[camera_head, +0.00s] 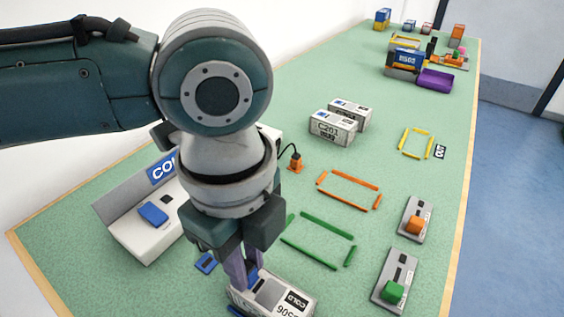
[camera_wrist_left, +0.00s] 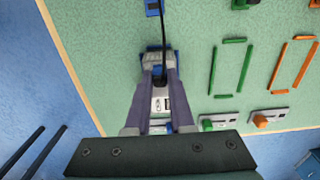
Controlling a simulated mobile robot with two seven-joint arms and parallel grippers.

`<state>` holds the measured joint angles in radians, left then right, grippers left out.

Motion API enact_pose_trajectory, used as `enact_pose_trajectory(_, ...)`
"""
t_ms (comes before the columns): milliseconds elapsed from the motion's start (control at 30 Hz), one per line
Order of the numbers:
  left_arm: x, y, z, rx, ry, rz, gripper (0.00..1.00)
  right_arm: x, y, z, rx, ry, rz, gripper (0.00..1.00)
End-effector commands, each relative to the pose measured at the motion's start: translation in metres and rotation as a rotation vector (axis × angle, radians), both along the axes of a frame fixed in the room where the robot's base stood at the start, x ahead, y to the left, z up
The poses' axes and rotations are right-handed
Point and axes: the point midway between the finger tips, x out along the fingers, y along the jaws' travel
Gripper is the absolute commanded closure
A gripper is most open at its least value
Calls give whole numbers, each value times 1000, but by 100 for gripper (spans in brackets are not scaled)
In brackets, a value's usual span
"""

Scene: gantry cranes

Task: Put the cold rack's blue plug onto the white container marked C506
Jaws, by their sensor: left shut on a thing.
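The white container marked COLD (camera_head: 296,301) lies at the bottom of the head view; its label is upside down and reads partly as 506. My left gripper (camera_head: 244,280) points down at the container's left part, its purple fingers shut on the blue plug (camera_head: 252,274), which is mostly hidden. In the left wrist view, a black cable runs from the top to between the fingertips (camera_wrist_left: 159,65), with blue around them. I cannot tell whether the plug touches the container. The white cold rack (camera_head: 133,236), with a blue sign, stands at the left, partly behind my arm.
Green (camera_head: 308,254) and orange bar outlines (camera_head: 349,180) lie to the right. Lever panels with green (camera_head: 394,280) and orange knobs (camera_head: 412,220) stand near the right edge. An orange plug (camera_head: 296,163), white containers (camera_head: 333,128) and a purple tray (camera_head: 435,79) are farther back.

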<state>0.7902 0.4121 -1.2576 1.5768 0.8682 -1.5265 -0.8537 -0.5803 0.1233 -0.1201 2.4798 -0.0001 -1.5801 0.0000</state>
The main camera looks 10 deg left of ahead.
Motion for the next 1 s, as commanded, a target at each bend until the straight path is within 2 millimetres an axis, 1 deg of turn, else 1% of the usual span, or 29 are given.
enact_pose_trajectory(500, 0, 0, -2, 0, 0, -1, 100, 0, 1, 2, 5, 0, -4, 0)
enact_pose_trajectory(533, 0, 0, -2, 0, 0, -1, 75, 0, 1, 2, 5, 0, -4, 0)
enact_pose_trajectory(600, 0, 0, -2, 0, 0, -1, 68, 0, 1, 2, 5, 0, -4, 0)
enact_pose_trajectory(800, 0, 0, -2, 0, 0, 0, 45, 0, 1, 2, 5, 0, -4, 0)
enact_pose_trajectory(1000, 0, 0, -2, 1, 0, 0, 43, 0, 1, 2, 5, 0, -4, 0)
